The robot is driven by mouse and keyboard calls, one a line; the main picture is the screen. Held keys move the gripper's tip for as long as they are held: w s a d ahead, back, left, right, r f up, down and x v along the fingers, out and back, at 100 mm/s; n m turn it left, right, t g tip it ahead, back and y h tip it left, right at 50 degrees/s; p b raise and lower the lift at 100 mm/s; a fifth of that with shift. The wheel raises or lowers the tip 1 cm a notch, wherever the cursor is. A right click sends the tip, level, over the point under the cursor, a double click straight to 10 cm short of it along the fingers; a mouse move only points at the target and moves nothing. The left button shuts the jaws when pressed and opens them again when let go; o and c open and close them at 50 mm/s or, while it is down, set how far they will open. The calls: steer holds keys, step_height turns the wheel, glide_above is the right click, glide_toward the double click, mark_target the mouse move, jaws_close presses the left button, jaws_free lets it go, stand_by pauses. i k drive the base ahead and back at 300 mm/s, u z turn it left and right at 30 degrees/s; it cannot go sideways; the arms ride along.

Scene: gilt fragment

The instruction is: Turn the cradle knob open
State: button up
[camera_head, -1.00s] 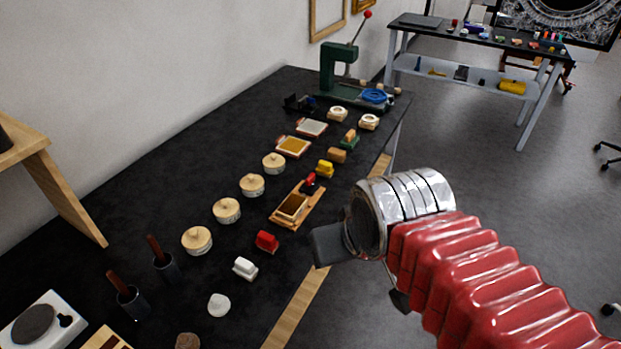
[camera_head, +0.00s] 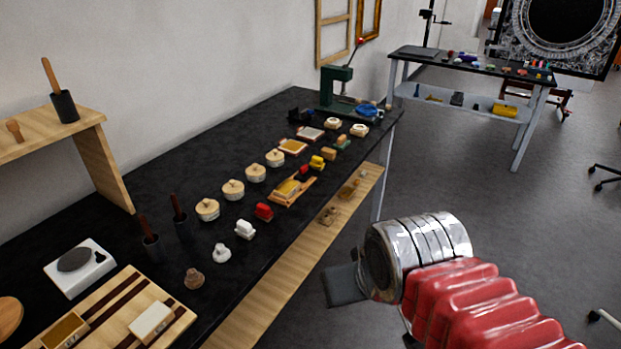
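A wooden cradle (camera_head: 296,188) sits among small items in the middle of the black table. A small red part, which may be its knob (camera_head: 304,169), shows at its far end. Its turned position is too small to tell. My gripper (camera_head: 347,286) is at the lower right, off the table's near edge and well apart from the cradle. One dark finger shows beyond the silver wrist; the rest is hidden by the wrist and red sleeve, so its opening is unclear. I see nothing held.
The black table (camera_head: 265,127) carries round wooden lidded pots (camera_head: 208,209), red and white blocks, and a green press (camera_head: 335,90) at its far end. A wooden shelf (camera_head: 300,255) runs below the near edge. Grey floor (camera_head: 470,180) to the right is open.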

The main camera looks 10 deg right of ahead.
mark_target(303, 169)
steer(key=k, duration=0.5)
steer(key=z, duration=0.45)
steer(key=i, duration=2.05)
steer(key=u, duration=0.75)
